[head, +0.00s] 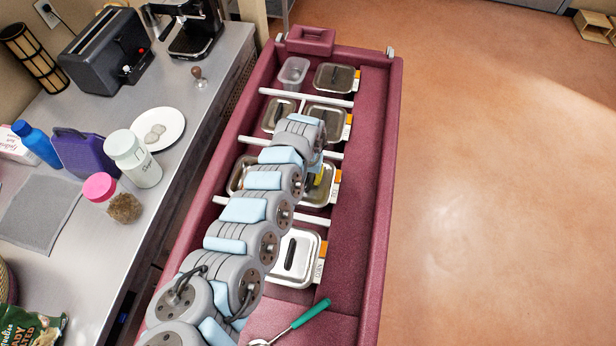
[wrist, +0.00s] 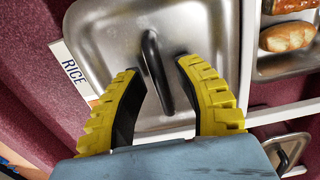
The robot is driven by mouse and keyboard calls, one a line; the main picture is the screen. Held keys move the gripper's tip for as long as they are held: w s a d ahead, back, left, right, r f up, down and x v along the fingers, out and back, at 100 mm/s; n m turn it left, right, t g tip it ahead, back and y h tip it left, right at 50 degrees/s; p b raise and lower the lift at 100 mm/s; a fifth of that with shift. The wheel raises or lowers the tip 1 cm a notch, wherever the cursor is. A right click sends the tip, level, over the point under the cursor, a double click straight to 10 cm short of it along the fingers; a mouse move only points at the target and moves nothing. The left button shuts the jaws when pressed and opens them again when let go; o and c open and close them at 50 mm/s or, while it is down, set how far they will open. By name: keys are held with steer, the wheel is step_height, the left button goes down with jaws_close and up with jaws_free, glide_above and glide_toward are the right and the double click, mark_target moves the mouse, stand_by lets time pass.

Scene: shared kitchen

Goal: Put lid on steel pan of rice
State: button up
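The steel pan (head: 322,204) is partly hidden behind my arm in the head view. In the wrist view, the label beside it reads RICE (wrist: 74,72). A steel lid (wrist: 195,40) with a black bar handle (wrist: 156,70) covers the pan's opening, and no rice shows. Whether the lid is fully seated I cannot tell. My gripper (wrist: 155,78) is over the lid, its yellow-backed fingers apart on either side of the handle, with visible gaps. In the head view, my gripper (head: 317,178) is mostly hidden by my arm.
The pans sit in a maroon cart (head: 385,130) divided by white bars. A lidded pan (head: 276,267) is nearer me. An open pan of bread (wrist: 290,38) is beside the rice pan. A green-handled utensil (head: 310,314) lies at the near end. A counter (head: 185,180) runs along the left.

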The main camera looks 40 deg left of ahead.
mark_target(308, 178)
step_height(308, 178, up, 13)
stand_by(0.8)
steer(key=shift+w, duration=0.1)
